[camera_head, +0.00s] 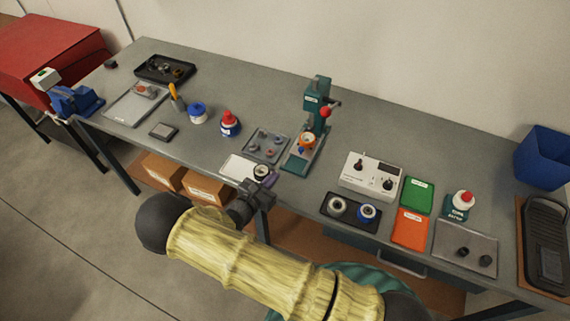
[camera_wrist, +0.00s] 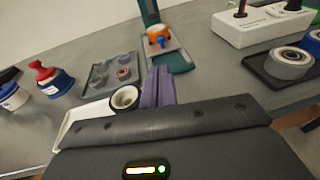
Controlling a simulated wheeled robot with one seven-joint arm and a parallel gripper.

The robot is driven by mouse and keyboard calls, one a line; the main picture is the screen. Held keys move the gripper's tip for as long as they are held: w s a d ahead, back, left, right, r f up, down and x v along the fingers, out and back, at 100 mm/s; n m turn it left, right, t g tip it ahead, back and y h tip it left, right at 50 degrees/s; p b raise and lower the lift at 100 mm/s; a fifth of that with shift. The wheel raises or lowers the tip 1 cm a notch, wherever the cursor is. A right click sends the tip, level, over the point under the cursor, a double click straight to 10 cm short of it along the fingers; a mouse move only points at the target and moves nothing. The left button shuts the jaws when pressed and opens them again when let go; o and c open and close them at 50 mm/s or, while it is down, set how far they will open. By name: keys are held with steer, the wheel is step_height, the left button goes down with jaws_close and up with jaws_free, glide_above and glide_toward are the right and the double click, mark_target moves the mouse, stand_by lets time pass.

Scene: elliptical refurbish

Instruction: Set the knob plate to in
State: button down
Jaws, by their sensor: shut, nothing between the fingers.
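No label in view reads "knob plate", so I cannot tell for sure which thing it is. A grey plate (camera_head: 450,238) with two dark knobs (camera_head: 474,256) lies at the right front of the bench. A grey tray (camera_head: 254,156) with several small round parts lies at the middle; it also shows in the wrist view (camera_wrist: 98,90). My gripper (camera_head: 268,179) is over the bench's front edge, beside a white tray (camera_head: 232,166) bearing a dark-rimmed ring (camera_wrist: 125,98). Its purple fingers (camera_wrist: 158,88) are shut and empty, left of the knobbed plate.
A green press (camera_head: 316,110) with an orange-and-blue piece stands behind my gripper.

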mark_target(300, 150)
steer(key=p+x, duration=0.5)
steer(key=x, duration=0.7)
steer(key=shift+w+d+r, duration=0.1)
steer(key=shift+w+r, duration=0.05)
steer(key=shift+r, duration=0.05)
steer(key=shift+w+d+f+p, duration=0.3)
steer(key=shift+w+p, duration=0.1)
steer(key=shift+w, duration=0.2)
steer(key=shift+a, duration=0.1)
